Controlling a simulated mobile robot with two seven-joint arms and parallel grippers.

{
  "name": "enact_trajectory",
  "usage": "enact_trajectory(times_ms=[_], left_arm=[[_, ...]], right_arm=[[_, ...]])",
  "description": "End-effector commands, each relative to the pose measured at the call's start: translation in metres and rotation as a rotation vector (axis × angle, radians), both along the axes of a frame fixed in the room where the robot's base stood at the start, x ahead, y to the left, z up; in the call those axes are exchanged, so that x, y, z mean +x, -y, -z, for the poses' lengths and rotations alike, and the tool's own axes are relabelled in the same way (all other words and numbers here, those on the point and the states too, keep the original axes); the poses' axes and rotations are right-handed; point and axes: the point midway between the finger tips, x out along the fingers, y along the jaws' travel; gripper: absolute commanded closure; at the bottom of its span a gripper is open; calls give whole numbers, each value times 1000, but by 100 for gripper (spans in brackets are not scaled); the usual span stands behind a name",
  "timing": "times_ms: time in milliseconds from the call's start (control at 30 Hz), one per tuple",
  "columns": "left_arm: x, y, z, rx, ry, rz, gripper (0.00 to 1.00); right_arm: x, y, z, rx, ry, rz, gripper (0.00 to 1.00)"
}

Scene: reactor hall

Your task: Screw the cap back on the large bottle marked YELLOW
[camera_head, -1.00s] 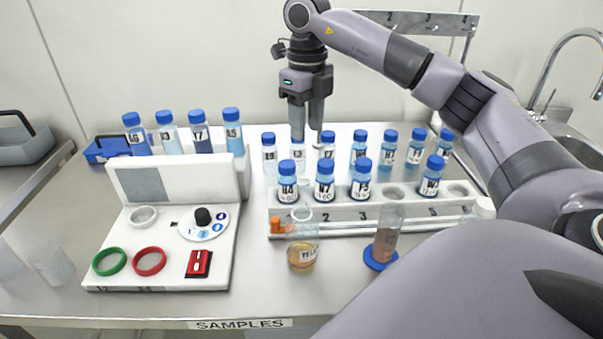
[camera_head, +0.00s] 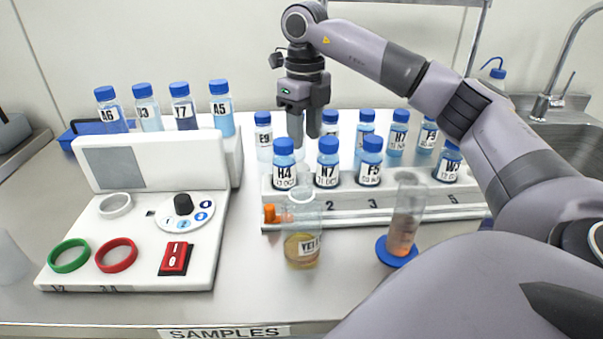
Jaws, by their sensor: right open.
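My left gripper is not in view.
A white rack (camera_head: 345,217) holds several blue-capped small bottles. A glass cylinder with a blue foot (camera_head: 397,252) stands right of the large bottle. A white control panel (camera_head: 130,270) with rings and a red switch (camera_head: 175,258) is at left. My arm hides the right side.

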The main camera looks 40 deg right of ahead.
Motion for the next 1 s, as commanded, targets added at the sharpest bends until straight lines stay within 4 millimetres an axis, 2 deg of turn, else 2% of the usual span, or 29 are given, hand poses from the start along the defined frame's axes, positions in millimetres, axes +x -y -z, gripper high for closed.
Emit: enact_trajectory(times_ms=[267,500,767,867,1000], left_arm=[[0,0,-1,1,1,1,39],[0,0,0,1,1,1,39],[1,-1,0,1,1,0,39],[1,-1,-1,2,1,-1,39],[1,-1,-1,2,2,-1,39]], right_arm=[[0,0,1,0,-1,0,58],[0,0,19,0,-2,1,58],[0,0,20,0,-1,0,58],[1,-1,30,-1,-3,0,58],[2,-2,52,-1,-3,0,58]])
